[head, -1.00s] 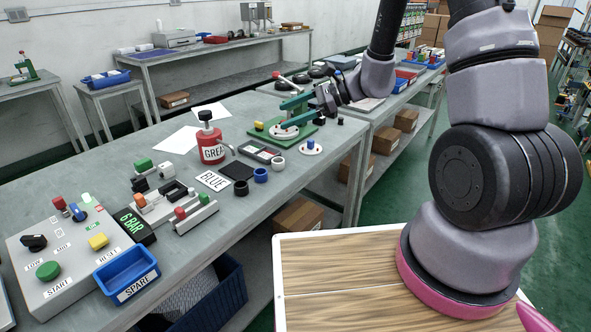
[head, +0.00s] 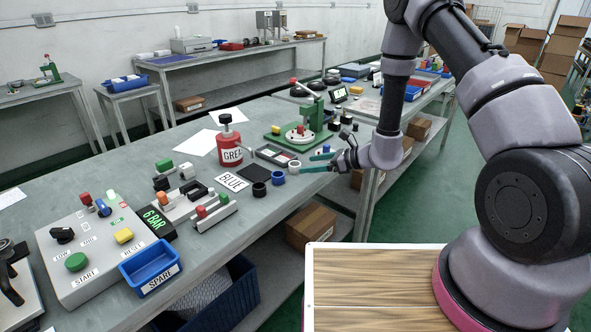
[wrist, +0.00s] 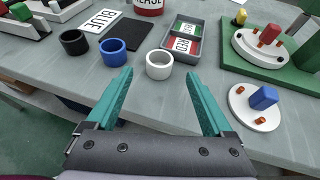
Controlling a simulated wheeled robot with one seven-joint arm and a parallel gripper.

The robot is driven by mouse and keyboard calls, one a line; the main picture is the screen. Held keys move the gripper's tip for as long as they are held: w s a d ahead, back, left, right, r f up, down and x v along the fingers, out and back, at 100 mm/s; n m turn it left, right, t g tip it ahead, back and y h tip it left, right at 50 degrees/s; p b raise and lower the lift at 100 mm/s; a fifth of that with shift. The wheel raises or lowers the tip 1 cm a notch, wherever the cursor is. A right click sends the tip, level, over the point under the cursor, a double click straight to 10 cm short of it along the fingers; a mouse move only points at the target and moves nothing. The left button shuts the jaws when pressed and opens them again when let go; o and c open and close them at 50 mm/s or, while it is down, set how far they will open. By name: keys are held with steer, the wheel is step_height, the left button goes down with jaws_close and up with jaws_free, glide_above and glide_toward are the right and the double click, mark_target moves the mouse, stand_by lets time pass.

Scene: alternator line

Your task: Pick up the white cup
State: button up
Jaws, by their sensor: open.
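The white cup (wrist: 159,64) stands upright on the grey bench near its front edge, to the right of a blue cup (wrist: 113,52) and a black cup (wrist: 74,42). In the head view the white cup (head: 294,167) is just left of my gripper's fingertips. My gripper (wrist: 158,88) has two teal fingers spread wide and empty. In the wrist view the white cup lies ahead of the gap between the fingertips, roughly centred, and not between the fingers. In the head view my gripper (head: 318,163) reaches in from the right, low over the bench edge.
A white disc with a blue peg (wrist: 262,102) lies right of the right finger. A divided tray (wrist: 183,35) with red and green labels is behind the white cup. A green fixture (wrist: 275,45) stands back right. The red grease can (head: 229,146) stands farther left.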

mark_target(300, 165)
steer(key=x, duration=0.5)
jaws_close()
steer(key=shift+r, duration=0.1)
